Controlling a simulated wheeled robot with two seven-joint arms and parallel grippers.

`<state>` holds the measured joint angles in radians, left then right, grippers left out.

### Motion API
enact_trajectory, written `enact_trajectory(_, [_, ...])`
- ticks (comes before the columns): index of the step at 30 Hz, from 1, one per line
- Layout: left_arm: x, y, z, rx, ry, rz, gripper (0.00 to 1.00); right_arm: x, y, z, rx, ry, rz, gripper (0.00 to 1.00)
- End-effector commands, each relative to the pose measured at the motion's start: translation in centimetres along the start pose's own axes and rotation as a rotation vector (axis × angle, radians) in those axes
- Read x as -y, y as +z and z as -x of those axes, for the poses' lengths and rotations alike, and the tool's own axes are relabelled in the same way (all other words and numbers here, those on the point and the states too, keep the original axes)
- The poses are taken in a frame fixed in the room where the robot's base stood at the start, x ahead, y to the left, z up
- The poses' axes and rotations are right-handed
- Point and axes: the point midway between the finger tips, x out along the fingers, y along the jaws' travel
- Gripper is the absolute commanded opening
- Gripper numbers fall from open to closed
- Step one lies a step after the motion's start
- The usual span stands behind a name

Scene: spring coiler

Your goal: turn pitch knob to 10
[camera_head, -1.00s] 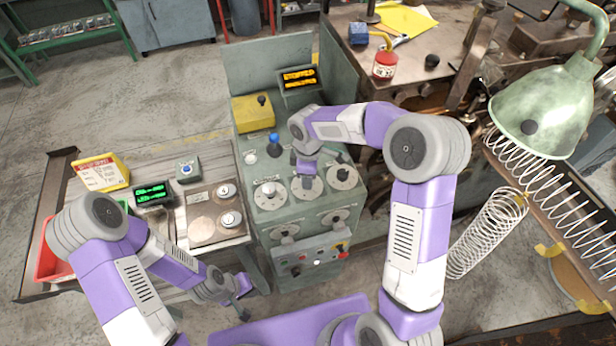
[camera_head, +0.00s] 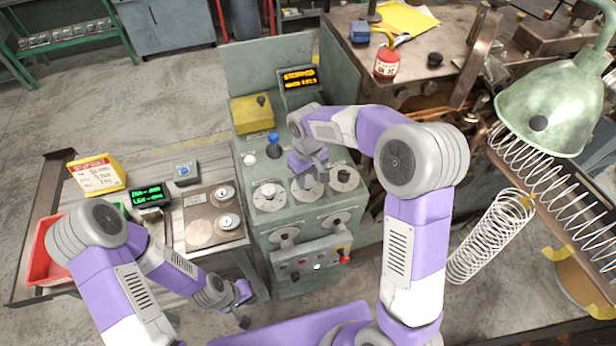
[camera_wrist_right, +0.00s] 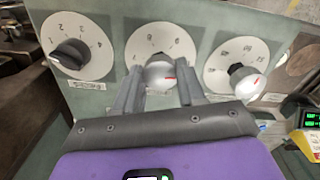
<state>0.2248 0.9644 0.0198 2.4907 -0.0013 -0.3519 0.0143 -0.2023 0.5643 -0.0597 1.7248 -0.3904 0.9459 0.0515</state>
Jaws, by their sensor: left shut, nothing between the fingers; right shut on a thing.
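The right wrist view shows three round white dials on the green panel. My right gripper (camera_wrist_right: 160,77) is shut on the pale knob (camera_wrist_right: 160,68) of the middle dial (camera_wrist_right: 160,38), one finger on each side. A red mark shows on this knob, and several numbers stand around it. Dial names are too small to read. In the head view my right gripper (camera_head: 312,168) reaches down to the middle dial (camera_head: 307,190) from above and partly covers it. My left gripper (camera_head: 243,312) is shut and empty, low in front of the machine's left side.
A black-knob dial (camera_head: 344,177) and a pale-knob dial (camera_head: 268,193) flank the held one closely. A blue-topped lever (camera_head: 273,146) stands just behind. The display (camera_head: 299,78) shows orange text. A button box (camera_head: 312,262) juts out below.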

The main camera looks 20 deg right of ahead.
Motion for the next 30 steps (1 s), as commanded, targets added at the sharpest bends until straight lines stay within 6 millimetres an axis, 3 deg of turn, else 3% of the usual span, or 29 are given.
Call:
enact_trajectory(9, [0.07,-0.01,-0.19,0.0,0.0,0.0,0.0,0.0,-0.08,0.13,-0.003,0.001,-0.11,0.09])
enact_trajectory(25, [0.08,-0.01,-0.2,0.0,0.0,0.0,0.0,0.0,-0.1,0.15,-0.004,0.0,-0.132,0.09])
enact_trajectory(26, [0.08,-0.01,-0.2,0.0,0.0,0.0,0.0,0.0,-0.1,0.15,-0.004,0.0,-0.131,0.44])
enact_trajectory(30, [0.08,-0.01,-0.21,0.0,0.0,0.0,0.0,0.01,-0.07,0.11,-0.003,0.0,-0.13,0.65])
